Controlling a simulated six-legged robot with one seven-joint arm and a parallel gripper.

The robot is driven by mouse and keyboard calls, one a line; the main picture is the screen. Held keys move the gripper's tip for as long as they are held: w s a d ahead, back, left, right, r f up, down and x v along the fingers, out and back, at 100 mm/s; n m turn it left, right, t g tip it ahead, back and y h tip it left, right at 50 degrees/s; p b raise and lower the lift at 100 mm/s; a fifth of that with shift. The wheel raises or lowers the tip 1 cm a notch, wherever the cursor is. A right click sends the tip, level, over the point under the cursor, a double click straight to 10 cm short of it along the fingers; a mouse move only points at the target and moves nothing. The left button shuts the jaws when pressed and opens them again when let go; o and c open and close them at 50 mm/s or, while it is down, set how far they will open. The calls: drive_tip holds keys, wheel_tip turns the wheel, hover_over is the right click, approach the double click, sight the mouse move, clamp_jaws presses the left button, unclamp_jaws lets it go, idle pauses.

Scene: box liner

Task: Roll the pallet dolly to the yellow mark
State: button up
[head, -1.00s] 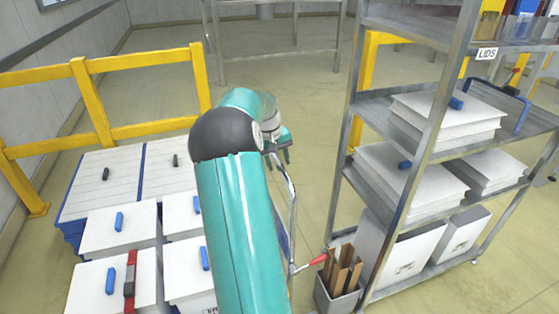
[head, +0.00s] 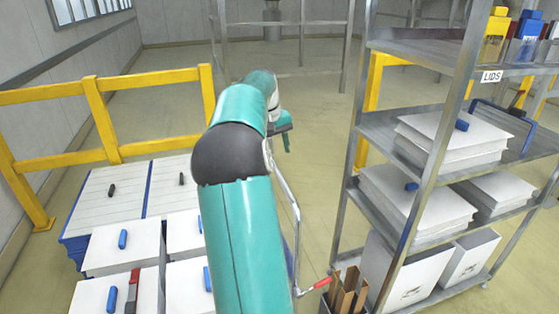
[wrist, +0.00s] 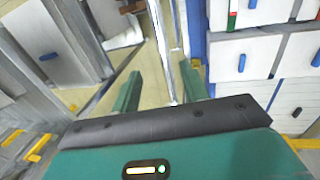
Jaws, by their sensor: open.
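The pallet dolly stands at lower left in the head view, with white boxes (head: 120,247) with blue handles on it and a blue edge (head: 74,250) below. Its bent metal push handle (head: 291,200) rises on the right, and a red grip (head: 322,283) shows low beside it. My gripper (head: 287,142) is near the top of this handle. In the wrist view my gripper (wrist: 160,88) is open, and the metal bar (wrist: 164,50) runs between its fingers in the picture. I cannot tell whether they touch. I cannot make out the yellow mark for sure.
A grey shelf rack (head: 432,160) with white lids and bins stands close on the right. A bin of brown strips (head: 345,297) is at its foot. A yellow rail (head: 100,115) stands at the left. Open floor (head: 305,115) lies beyond my gripper.

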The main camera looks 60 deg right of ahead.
drive_tip(key=shift+r, duration=0.3)
drive_tip(key=c, duration=0.8)
drive_tip(key=shift+w+f, duration=0.2)
drive_tip(key=shift+f, duration=0.2)
clamp_jaws()
drive_tip(key=w+a+f+n+g+h, duration=0.35)
drive_tip(key=f+n, duration=0.25)
drive_tip(key=f, duration=0.8)
drive_tip(key=w+a+f+n+g+h, duration=0.2)
drive_tip(key=a+f+n+g+h, duration=0.3)
drive_tip(key=f, duration=0.9)
drive_tip(key=w+a+f+n+g+h, duration=0.3)
drive_tip(key=f+n, duration=0.4)
drive_tip(key=f, duration=0.6)
drive_tip(key=x, duration=1.3)
drive_tip(key=shift+s+d+f, duration=0.2)
drive_tip(key=shift+f, duration=0.35)
